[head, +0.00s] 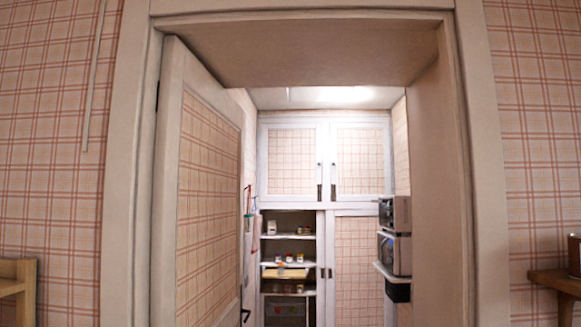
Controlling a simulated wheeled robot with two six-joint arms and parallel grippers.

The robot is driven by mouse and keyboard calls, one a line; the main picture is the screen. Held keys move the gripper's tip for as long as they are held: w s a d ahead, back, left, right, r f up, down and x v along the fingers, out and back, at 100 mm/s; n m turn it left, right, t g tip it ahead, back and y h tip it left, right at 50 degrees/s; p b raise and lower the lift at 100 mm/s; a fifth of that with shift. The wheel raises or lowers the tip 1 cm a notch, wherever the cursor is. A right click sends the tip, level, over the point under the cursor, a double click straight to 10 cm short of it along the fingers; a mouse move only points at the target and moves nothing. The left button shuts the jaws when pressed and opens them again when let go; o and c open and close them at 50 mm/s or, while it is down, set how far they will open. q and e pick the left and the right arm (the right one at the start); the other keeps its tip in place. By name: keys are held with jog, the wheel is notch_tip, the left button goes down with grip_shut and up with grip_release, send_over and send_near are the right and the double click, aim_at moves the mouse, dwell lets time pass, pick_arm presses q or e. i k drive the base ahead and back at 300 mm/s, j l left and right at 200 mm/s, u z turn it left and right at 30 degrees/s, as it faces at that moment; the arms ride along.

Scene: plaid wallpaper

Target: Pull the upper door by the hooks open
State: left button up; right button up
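Beyond an open doorway, a white cupboard with plaid panels fills the back wall of a small pantry. Its left upper door (290,160) and right upper door (361,160) look shut, with dark handles where they meet. Small hanging items, one red and one green, are on the left wall (249,205) beside the left upper door; the hooks themselves are too small to make out. Neither of my grippers is in view.
The room door (205,200) stands open inward on the left of the white frame (478,200). Open shelves (288,264) hold small jars below. Appliances (394,253) jut from the right wall. Wooden furniture stands at left (12,287) and right (556,281).

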aim_at(292, 154)
jog(key=i+u, duration=0.1)
jog(key=u, duration=0.85)
jog(key=i+l+u, duration=0.15)
jog(key=u, duration=0.35)
jog(key=l+u, duration=0.15)
jog(key=u, duration=0.3)
jog(key=l+u, duration=0.1)
jog(key=u, duration=0.4)
jog(key=l+u, duration=0.4)
jog(key=l, duration=0.9)
jog(key=l+u, duration=0.15)
jog(key=l, duration=7.35)
jog(key=l+z, duration=0.65)
jog(key=z, duration=0.15)
jog(key=i, duration=0.05)
